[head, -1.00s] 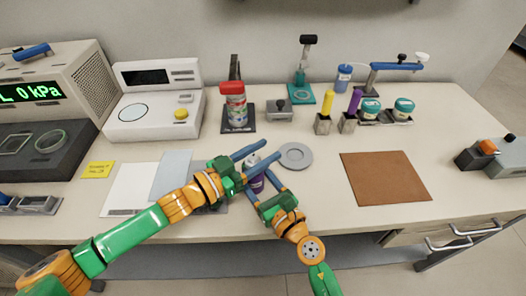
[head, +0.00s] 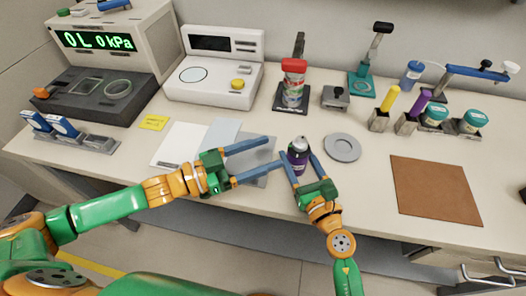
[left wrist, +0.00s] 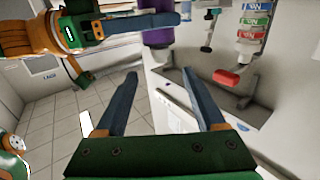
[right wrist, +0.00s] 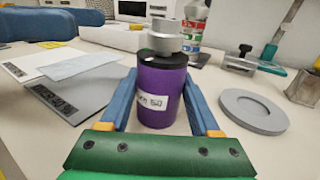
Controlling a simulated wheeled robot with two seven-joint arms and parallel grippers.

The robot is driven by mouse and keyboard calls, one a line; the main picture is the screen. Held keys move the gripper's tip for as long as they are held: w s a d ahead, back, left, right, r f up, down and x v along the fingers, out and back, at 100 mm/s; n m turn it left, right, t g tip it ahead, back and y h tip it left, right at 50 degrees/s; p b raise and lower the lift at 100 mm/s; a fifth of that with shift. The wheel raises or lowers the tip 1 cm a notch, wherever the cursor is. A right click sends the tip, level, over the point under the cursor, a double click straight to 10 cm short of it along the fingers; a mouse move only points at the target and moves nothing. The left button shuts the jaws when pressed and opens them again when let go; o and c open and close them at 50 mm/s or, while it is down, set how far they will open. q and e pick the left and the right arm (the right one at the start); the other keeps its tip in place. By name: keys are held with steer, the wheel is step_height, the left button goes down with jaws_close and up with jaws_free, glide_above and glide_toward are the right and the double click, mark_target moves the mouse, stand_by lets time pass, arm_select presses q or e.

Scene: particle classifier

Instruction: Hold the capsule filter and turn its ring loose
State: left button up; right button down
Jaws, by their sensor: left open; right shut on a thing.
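The capsule filter (head: 298,158) is an upright purple cylinder with a white label, a dark upper band and a grey ring-like top (right wrist: 165,44). My right gripper (head: 300,165) is shut on its body, one finger on each side. Whether its base touches the table is hidden. My left gripper (head: 274,152) is open and empty, just left of the capsule, its fingers pointing right and apart from it. The capsule's purple body (left wrist: 157,34) also shows in the left wrist view, beyond the open fingers (left wrist: 160,73).
A round grey dish (head: 342,147) lies right of the capsule, and a brown mat (head: 435,190) further right. A red-capped shaker (head: 293,85) stands behind. A grey sheet (head: 262,172) lies under my left gripper. Bare table lies between dish and mat.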

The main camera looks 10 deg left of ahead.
steer(key=shift+c, duration=0.2)
jaws_free()
